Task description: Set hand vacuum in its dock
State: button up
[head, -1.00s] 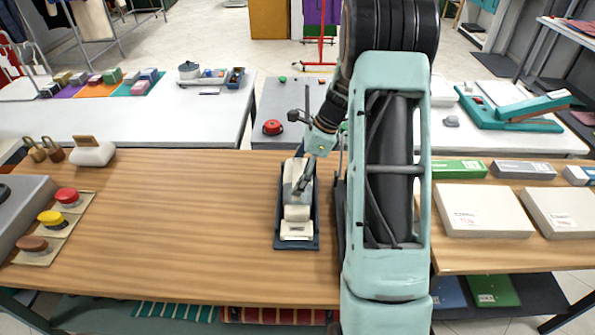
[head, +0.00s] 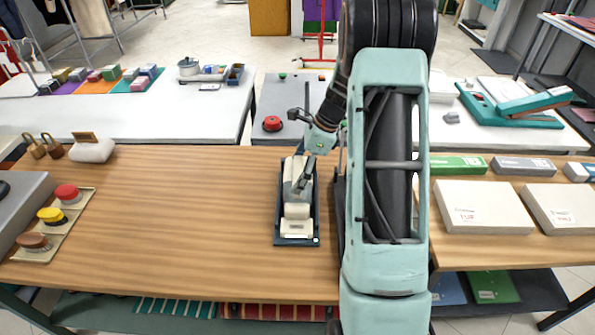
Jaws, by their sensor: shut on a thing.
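The cream hand vacuum (head: 298,212) lies lengthwise inside the dark blue dock (head: 283,240) on the wooden counter, just left of my arm. My gripper (head: 302,184) is shut on the upper part of the vacuum from above. The fingers and wrist hide part of the vacuum's far end. A small light spot shows at the dock's near right corner. I cannot tell whether the vacuum is fully down in the dock.
Red, yellow and brown knobs (head: 52,216) stand at the counter's left. White boxes (head: 482,208) lie on the right. A red button (head: 272,123) sits on the grey table behind. The wooden counter (head: 180,220) left of the dock is clear.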

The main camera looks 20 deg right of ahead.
jog(key=shift+r, duration=0.1)
jog(key=o, duration=0.8)
jog(key=shift+o, duration=0.6)
